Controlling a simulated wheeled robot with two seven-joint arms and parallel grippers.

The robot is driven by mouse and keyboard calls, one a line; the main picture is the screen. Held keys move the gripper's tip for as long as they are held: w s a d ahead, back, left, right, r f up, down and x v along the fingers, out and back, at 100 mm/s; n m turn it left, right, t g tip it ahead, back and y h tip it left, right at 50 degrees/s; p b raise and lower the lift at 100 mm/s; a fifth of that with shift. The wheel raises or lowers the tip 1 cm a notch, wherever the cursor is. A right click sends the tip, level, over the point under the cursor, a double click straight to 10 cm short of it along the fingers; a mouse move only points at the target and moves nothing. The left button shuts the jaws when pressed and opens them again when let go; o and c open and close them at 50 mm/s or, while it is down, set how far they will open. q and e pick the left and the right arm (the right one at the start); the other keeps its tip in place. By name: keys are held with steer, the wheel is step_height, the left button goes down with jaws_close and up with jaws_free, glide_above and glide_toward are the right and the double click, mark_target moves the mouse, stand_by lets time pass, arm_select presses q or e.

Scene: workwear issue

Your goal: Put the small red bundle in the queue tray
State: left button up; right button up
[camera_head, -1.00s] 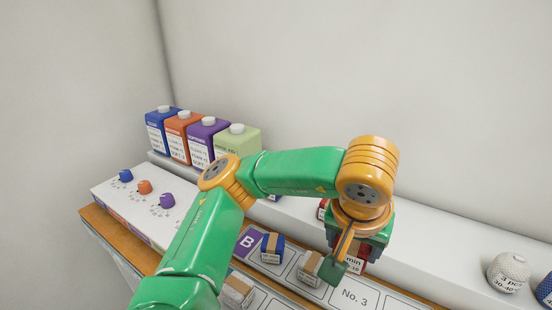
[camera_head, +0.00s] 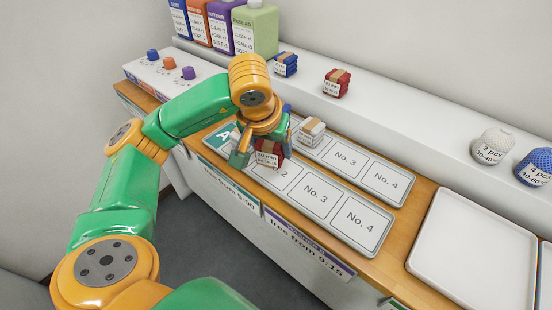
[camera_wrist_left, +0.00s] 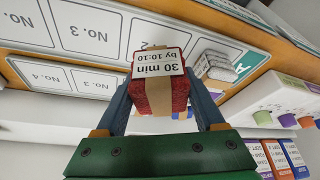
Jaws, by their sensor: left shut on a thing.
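A red bundle (camera_head: 268,150) with a tan band and a white label is held in my left gripper (camera_head: 260,158). In the left wrist view the red bundle (camera_wrist_left: 158,92) sits between both fingers, its label reading "30 min by 10:10". It is over the near queue tray (camera_head: 330,228), marked A, by slot No. 2; I cannot tell whether it touches the tray. Another red bundle (camera_head: 337,83) stands on the white shelf at the back. My right gripper is not in view.
A pale bundle (camera_head: 311,131) sits in the far tray (camera_head: 390,200). In the left wrist view another pale bundle (camera_wrist_left: 215,66) is beside the held one, near the A mark. A blue bundle (camera_head: 286,65) stands on the shelf. An empty white tray (camera_head: 475,250) lies at right.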

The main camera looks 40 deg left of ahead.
mark_target(271, 146)
arm_select(q)
steer(key=w+f, duration=0.2)
steer(key=f, duration=0.1)
steer(key=shift+w+a+f+p, duration=0.2)
steer(key=shift+w+f+p, duration=0.1)
steer(key=shift+w, duration=0.1)
step_height(271, 146, down, 3)
steer(key=shift+r+p, duration=0.15)
steer(key=shift+p, duration=0.3)
steer(key=shift+w+a+f, duration=0.1)
steer(key=shift+f, duration=0.3)
steer(key=o, duration=1.4)
steer(key=shift+r, duration=0.45)
steer(key=v, duration=1.1)
steer(key=shift+s+r, duration=0.25)
steer(key=shift+s, duration=0.1)
